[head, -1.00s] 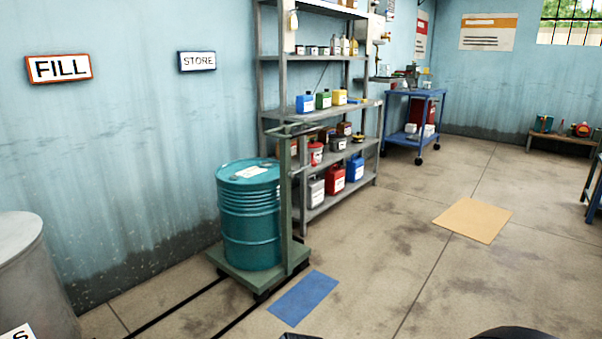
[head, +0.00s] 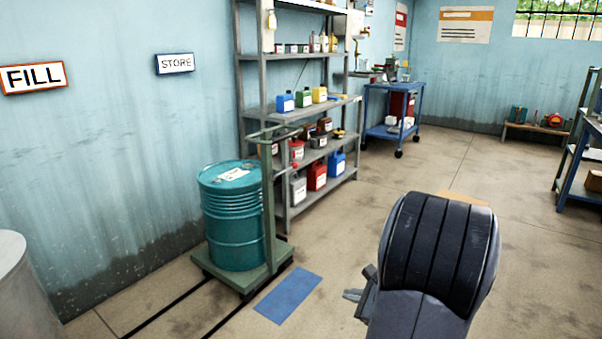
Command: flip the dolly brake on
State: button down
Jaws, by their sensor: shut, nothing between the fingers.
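A green dolly (head: 243,284) stands by the left wall on dark castors, with an upright handle post (head: 268,215) on its right side. A teal drum (head: 233,240) with a white label on its lid stands upright on its deck. My gripper (head: 353,295) shows only in part at the lower middle, mostly hidden behind my own dark arm. Its grey fingertips look shut and empty. It is to the right of the dolly, apart from it.
A blue floor patch (head: 288,298) lies right of the dolly, and dark floor lines run from it to lower left. A metal shelf (head: 290,113) with several containers stands behind. A grey drum (head: 22,290) is at far left. The middle floor is clear.

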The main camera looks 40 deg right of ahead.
aim_at(295, 164)
jog(key=i+l, duration=0.95)
jog(key=i, duration=0.2)
jog(key=i+l+z, duration=0.1)
jog(key=i+l, duration=0.8)
jog(key=i, duration=0.25)
